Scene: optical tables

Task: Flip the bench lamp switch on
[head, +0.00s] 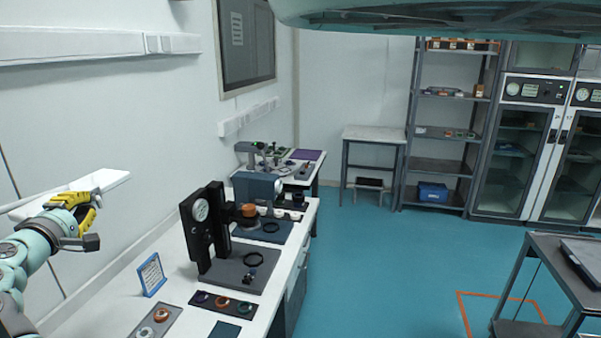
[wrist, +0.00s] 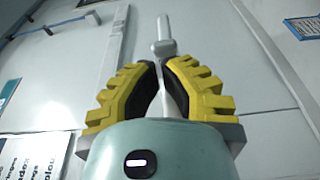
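My gripper (head: 76,204) has yellow stepped fingers and is at the left of the head view, beside the white wall. In the wrist view my gripper (wrist: 158,64) has its fingertips drawn close together, with a thin pale strip showing between them. A small pale block with a thin rod (wrist: 161,46) shows just beyond the tips. I cannot tell whether it is the lamp switch, or whether the fingers touch it. A long flat white bar (head: 108,181), possibly the bench lamp, is right behind my gripper in the head view. No switch can be clearly made out there.
Below and right of my gripper is a white bench (head: 112,301) with a black gauge stand (head: 205,232), a small blue-framed sign (head: 151,275) and trays of small parts. Shelves (head: 437,130) and glass cabinets stand at the back. A dark cart (head: 545,262) is at the right. The blue floor between is clear.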

